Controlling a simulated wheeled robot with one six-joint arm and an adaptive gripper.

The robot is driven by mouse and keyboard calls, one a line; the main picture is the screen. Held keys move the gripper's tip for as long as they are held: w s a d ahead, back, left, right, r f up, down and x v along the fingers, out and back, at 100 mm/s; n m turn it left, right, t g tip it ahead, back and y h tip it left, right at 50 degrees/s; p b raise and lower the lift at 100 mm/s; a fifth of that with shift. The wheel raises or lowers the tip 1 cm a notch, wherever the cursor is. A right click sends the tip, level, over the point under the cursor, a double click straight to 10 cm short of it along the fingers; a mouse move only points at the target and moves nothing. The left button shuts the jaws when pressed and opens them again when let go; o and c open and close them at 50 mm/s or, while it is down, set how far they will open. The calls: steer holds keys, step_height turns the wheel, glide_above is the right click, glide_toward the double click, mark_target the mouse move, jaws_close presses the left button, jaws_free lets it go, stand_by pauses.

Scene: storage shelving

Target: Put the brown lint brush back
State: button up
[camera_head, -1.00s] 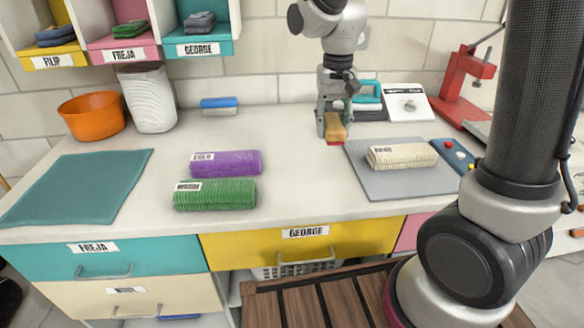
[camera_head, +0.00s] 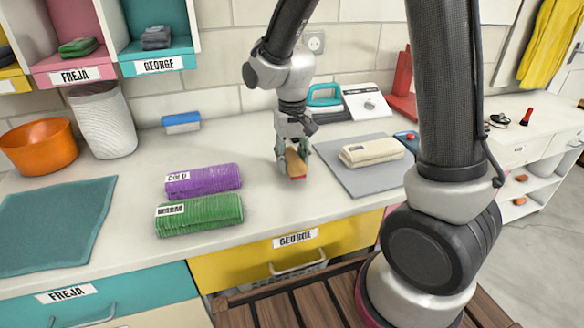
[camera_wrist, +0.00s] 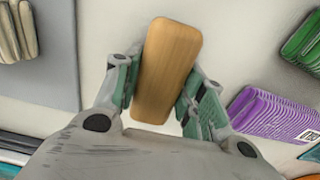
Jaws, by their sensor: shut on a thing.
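The brown lint brush (camera_head: 297,162) has a wooden back and a red underside. My gripper (camera_head: 291,158) is shut on it, above the counter between the purple towel and the grey mat. In the wrist view the brush's wooden back (camera_wrist: 167,70) shows between the two greenish finger pads (camera_wrist: 160,95). The wrist view hides its underside. I cannot tell how high it is above the counter.
A rolled purple towel (camera_head: 203,181) and a green one (camera_head: 199,215) lie left of my gripper. A grey mat (camera_head: 372,181) with a cream towel (camera_head: 371,152) lies to the right. A blue block-like item (camera_head: 181,123) stands by the wall. A side shelf unit (camera_head: 540,150) stands far right.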

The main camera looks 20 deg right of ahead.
mark_target(293, 156)
steer(key=shift+f, duration=1.3)
steer(key=shift+f, duration=0.1)
steer(key=o, duration=1)
step_height(293, 156, up, 11)
steer(key=shift+r, duration=0.15)
steer(key=shift+d+r, duration=0.1)
steer(key=shift+r, duration=0.5)
steer(key=s+d+r+t, duration=0.1)
steer(key=s+d+r, duration=0.1)
steer(key=s+d, duration=0.3)
steer(key=s+d+r+t, duration=0.2)
steer(key=s+d+r, duration=0.1)
steer(key=s, duration=0.4)
steer(key=s+d+r+t, duration=0.1)
steer(key=s+d+r, duration=0.2)
steer(key=s+d, duration=0.3)
steer(key=shift+s+d+r, duration=0.2)
steer(key=shift+s+d, duration=0.15)
steer(key=shift+s, duration=0.2)
